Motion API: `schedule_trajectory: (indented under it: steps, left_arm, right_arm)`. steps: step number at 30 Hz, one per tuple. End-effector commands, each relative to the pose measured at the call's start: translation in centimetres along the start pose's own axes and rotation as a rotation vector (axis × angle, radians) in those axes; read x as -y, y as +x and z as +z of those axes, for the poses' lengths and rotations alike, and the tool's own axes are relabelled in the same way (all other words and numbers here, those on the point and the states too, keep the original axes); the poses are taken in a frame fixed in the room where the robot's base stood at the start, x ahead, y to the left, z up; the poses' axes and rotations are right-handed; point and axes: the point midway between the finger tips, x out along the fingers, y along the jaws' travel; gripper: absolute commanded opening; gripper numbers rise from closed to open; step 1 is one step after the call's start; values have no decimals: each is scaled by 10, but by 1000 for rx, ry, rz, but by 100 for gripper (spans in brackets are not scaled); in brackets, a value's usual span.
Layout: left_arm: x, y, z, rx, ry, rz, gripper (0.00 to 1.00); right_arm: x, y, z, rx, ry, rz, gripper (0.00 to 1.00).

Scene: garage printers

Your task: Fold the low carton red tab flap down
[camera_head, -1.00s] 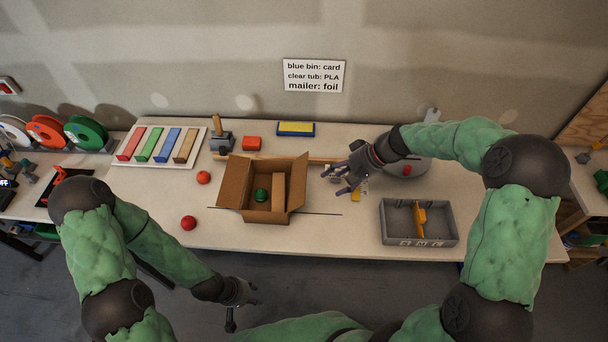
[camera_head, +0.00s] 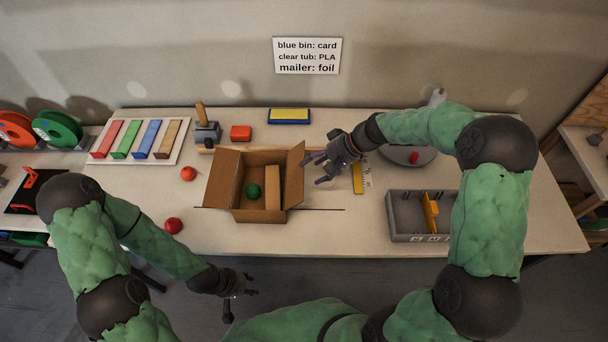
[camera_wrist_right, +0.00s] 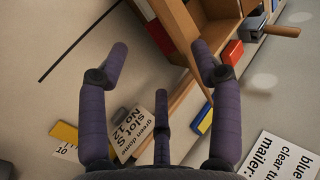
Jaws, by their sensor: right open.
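The low brown carton (camera_head: 238,207) stands open on the table in the head view, with a green ball (camera_head: 254,191) and an upright brown divider inside. Its left flap (camera_head: 222,178) and right flap (camera_head: 295,172) stand up and lean outward. My right gripper (camera_head: 313,168) is open and empty, just right of the right flap; contact is not clear. In the right wrist view, the carton (camera_wrist_right: 180,28) is at the top, beyond the spread fingers (camera_wrist_right: 161,65). My left gripper (camera_head: 240,287) hangs in front of the table; its opening is unclear.
Two red balls (camera_head: 188,174) (camera_head: 173,226) lie left of the carton. A red block (camera_head: 241,133) and a blue-yellow block (camera_head: 289,116) lie behind it. A grey divided tray (camera_head: 403,216) stands at the right. A printed card (camera_wrist_right: 128,132) lies below my right fingers.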

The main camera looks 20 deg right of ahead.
Motion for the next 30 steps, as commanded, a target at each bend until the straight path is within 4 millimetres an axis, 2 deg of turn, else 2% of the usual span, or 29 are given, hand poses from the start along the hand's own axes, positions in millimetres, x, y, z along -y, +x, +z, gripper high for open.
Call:
schedule_trajectory:
  steps: [3,9,14,22,23,29,30]
  left_arm:
    - [1,4,0,0,0,0,40]
    - [2,7,0,0,0,0,40]
    - [3,7,0,0,0,0,40]
    - [3,7,0,0,0,0,40]
    - [3,7,0,0,0,0,40]
    - [3,7,0,0,0,0,40]
    - [3,7,0,0,0,0,40]
  right_arm:
    - [0,22,0,2,-2,-1,65]
    - [0,45,0,1,-1,-1,65]
    - [0,53,0,0,-1,0,65]
    - [0,54,0,-1,-1,0,65]
    - [0,54,0,-1,-1,0,59]
    - [0,54,0,-1,-1,0,3]
    - [0,54,0,0,-1,0,0]
